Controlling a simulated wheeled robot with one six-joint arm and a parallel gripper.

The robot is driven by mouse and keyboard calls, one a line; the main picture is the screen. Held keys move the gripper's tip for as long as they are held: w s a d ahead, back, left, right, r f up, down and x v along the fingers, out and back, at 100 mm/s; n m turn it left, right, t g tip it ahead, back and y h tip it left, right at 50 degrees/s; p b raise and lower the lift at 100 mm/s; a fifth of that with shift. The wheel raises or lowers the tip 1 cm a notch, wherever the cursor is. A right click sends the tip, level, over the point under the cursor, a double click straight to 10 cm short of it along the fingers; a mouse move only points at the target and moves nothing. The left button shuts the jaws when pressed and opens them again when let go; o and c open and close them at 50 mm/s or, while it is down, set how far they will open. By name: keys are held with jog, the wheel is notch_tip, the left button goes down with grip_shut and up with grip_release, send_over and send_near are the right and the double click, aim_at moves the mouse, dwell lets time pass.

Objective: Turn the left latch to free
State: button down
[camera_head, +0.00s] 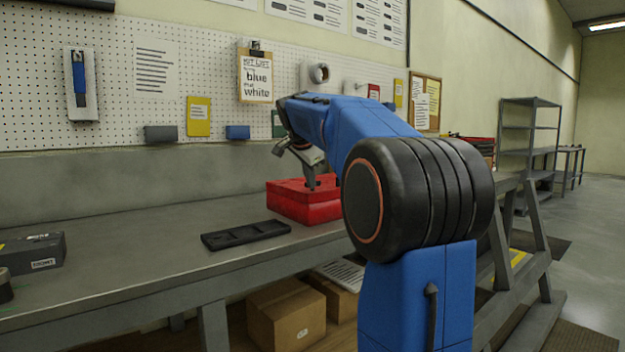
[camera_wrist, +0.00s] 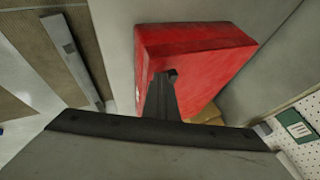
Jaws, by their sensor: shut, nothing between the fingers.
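A red box-shaped block (camera_head: 290,207) sits on the grey workbench, and it fills the upper middle of the wrist view (camera_wrist: 200,42). My gripper (camera_head: 312,185) points down at the block's top from above, with its fingers together and empty. In the wrist view the dark fingers (camera_wrist: 171,76) lie over the red face, next to a small dark spot at their tips. I cannot tell whether the tips touch the block. I cannot make out the left latch in either view; it is too small or hidden by my fingers and arm.
A black shallow tray (camera_head: 247,235) lies on the bench left of the block. A dark box (camera_head: 32,254) stands farther left. The workbench (camera_head: 150,245) between them is clear. A pegboard wall (camera_head: 120,75) rises behind. My arm hides the bench to the right.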

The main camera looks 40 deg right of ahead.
jog(key=m+g, duration=0.1)
jog(key=m, duration=0.1)
jog(key=w+a+m+g+h, duration=0.1)
jog(key=shift+w+m, duration=0.3)
jog(key=shift+m, duration=0.1)
jog(key=shift+w+m+g+h, duration=0.4)
jog(key=shift+w+m+g, duration=0.6)
jog(key=shift+w+m, duration=0.5)
jog(key=shift+w+d, duration=0.15)
jog(key=shift+w, duration=0.15)
jog(key=shift+w+d, duration=0.2)
jog(key=shift+w, duration=0.1)
